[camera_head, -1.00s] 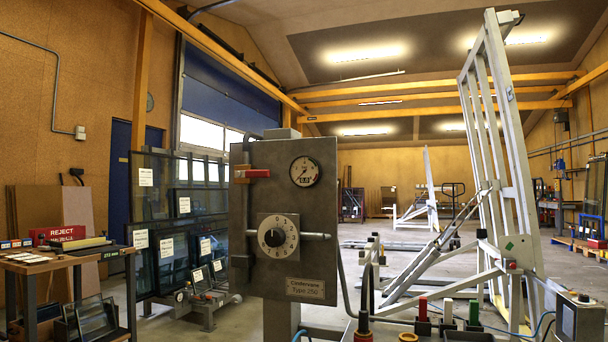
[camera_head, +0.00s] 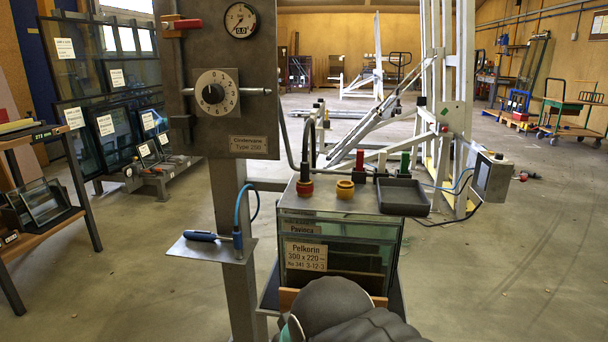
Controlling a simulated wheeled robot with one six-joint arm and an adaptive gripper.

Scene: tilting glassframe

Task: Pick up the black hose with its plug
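The black hose (camera_head: 309,128) arches up and down above the glass-topped stand, right of the grey control panel. Its lower end goes into a red and dark plug (camera_head: 305,186), which sits upright at the stand's top left. A brass-coloured ring fitting (camera_head: 345,189) stands apart, just right of the plug. Dark rounded parts of my arm show at the bottom middle, below and in front of the stand. My gripper's fingers do not show, so I cannot see whether they hold anything.
The control panel (camera_head: 224,110) on its post stands close left of the hose. Red, black and green levers (camera_head: 381,162) and a black tray (camera_head: 403,196) are right of the plug. A blue-handled tool (camera_head: 203,237) lies on a small shelf. Open floor (camera_head: 510,270) lies right.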

